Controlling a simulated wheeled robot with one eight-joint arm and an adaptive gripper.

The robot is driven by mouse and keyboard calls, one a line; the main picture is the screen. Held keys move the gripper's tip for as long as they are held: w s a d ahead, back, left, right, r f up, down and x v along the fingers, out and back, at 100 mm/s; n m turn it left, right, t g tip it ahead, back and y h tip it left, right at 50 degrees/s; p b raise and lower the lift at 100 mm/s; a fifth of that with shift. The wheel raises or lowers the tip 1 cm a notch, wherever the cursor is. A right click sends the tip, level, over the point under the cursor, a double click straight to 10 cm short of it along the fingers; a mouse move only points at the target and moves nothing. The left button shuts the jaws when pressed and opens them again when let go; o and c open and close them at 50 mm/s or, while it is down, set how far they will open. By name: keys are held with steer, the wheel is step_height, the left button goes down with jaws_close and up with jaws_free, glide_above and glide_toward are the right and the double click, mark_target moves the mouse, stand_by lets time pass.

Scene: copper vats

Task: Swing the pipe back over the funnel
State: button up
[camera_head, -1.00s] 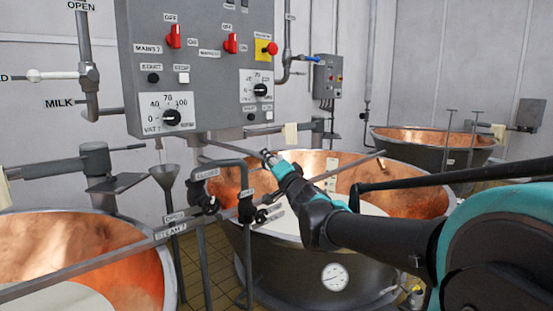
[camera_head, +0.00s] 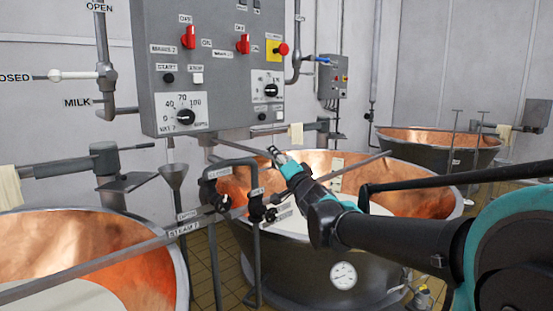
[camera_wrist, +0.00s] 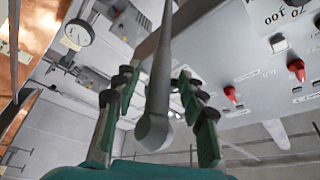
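A grey funnel (camera_head: 173,175) stands upright left of centre in the head view, beside the left copper vat. A thin grey pipe (camera_head: 240,147) runs rightward from below the control panel, over the middle vat, with its end at my gripper (camera_head: 278,154). In the wrist view the pipe (camera_wrist: 158,85) lies between the two fingers of my gripper (camera_wrist: 156,120), its rounded end towards the palm. Gaps show on both sides of it, so the fingers look open around it. The funnel lies left of my gripper in the head view and I cannot make it out in the wrist view.
A control panel (camera_head: 210,65) with red switches and dials hangs above. A long steam bar (camera_head: 100,263) and black valve pipes (camera_head: 222,200) cross in front of the middle vat (camera_head: 300,268). The left vat (camera_head: 120,240) is close to the funnel.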

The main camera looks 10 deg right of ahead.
steer(key=v, duration=1.2)
stand_by(0.3)
steer(key=s+a+f+n+g+y, duration=0.15)
steer(key=a+f+n+g, duration=0.3)
steer(key=f, duration=0.55)
steer(key=s+a+f+n+g+y, duration=0.15)
steer(key=a+f+n+g, duration=0.3)
steer(key=f, duration=0.65)
steer(key=s+d+f+g+h, duration=0.3)
steer(key=d+f, duration=0.3)
steer(key=f, duration=0.2)
steer(key=s+d+f+g+h, duration=0.3)
steer(key=s+d+f+h, duration=0.3)
steer(key=f, duration=0.3)
steer(key=shift+d+m, duration=0.3)
steer(key=shift+d, duration=0.45)
